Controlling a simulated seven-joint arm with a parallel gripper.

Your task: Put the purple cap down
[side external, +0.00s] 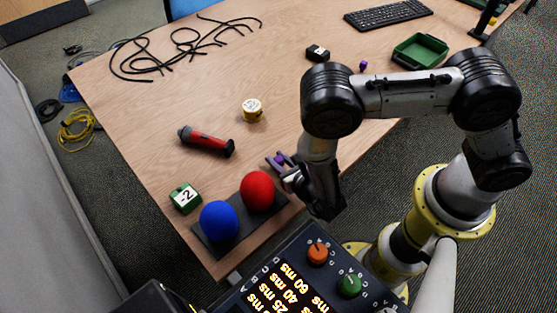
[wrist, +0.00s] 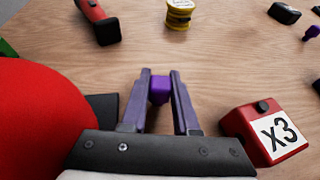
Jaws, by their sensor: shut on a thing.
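My gripper (wrist: 160,88) is shut on the purple cap (wrist: 159,92), a small purple block pinched between the fingertips in the wrist view. In the side view my gripper (side external: 278,161) is just behind the red ball, and the cap is too small there to tell from the purple-grey fingers. Wood table top shows around the cap; I cannot tell whether the cap touches it.
The red ball (side external: 257,191) and blue ball (side external: 220,221) sit on a dark base. A red X3 block (wrist: 266,133) is close right of my gripper. A red-black cylinder (side external: 205,141), yellow spool (side external: 252,109) and green tray (side external: 420,51) stand farther off.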

